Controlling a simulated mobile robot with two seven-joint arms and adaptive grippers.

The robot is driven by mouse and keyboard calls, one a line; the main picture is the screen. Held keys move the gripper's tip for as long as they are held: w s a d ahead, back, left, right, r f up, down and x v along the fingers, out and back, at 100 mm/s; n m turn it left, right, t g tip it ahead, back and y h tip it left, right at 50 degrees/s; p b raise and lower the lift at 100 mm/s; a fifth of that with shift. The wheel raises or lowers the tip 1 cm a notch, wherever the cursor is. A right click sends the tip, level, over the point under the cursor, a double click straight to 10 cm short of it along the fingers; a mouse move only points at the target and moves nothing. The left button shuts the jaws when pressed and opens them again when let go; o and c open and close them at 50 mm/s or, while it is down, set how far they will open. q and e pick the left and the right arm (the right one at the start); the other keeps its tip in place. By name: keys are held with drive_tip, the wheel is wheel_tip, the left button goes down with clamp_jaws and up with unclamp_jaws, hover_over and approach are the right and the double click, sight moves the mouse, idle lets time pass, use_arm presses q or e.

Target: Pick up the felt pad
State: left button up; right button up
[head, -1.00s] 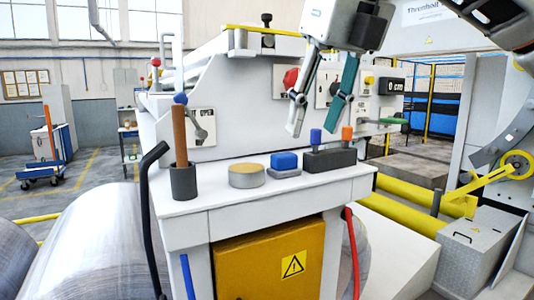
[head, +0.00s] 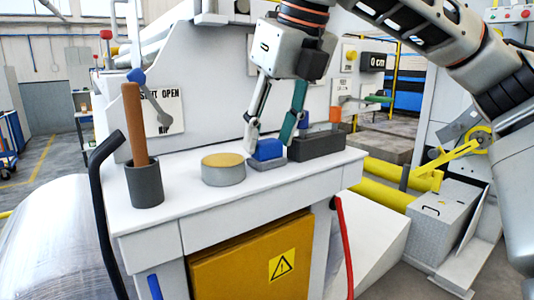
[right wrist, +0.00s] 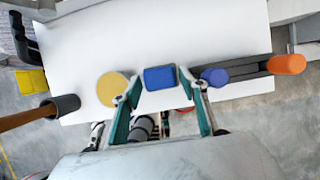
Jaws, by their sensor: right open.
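A blue block (head: 266,150), which looks like the felt pad, sits on a thin grey base (head: 262,165) on the white shelf. In the right wrist view the blue block (right wrist: 159,77) lies between the two fingertips. My right gripper (head: 268,146) is open and points down at it, with one finger on each side. I cannot tell whether the fingers touch it. My left gripper is not in view.
A round tin with a yellow top (head: 223,167) stands left of the block. A dark holder (head: 318,146) with blue and orange pieces stands close on the right. A grey cup (head: 145,185) holds a brown rod. The white shelf's front strip (head: 200,214) is clear.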

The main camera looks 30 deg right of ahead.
sight(269, 142)
drive_tip(key=shift+w+f, duration=0.25)
drive_tip(key=shift+f, duration=0.15)
drive_tip(key=shift+a, duration=0.1)
drive_tip(key=c, duration=0.9)
drive_tip(key=shift+o, duration=0.2)
drive_tip(key=shift+r, duration=0.1)
wheel_tip(269, 142, up, 20)
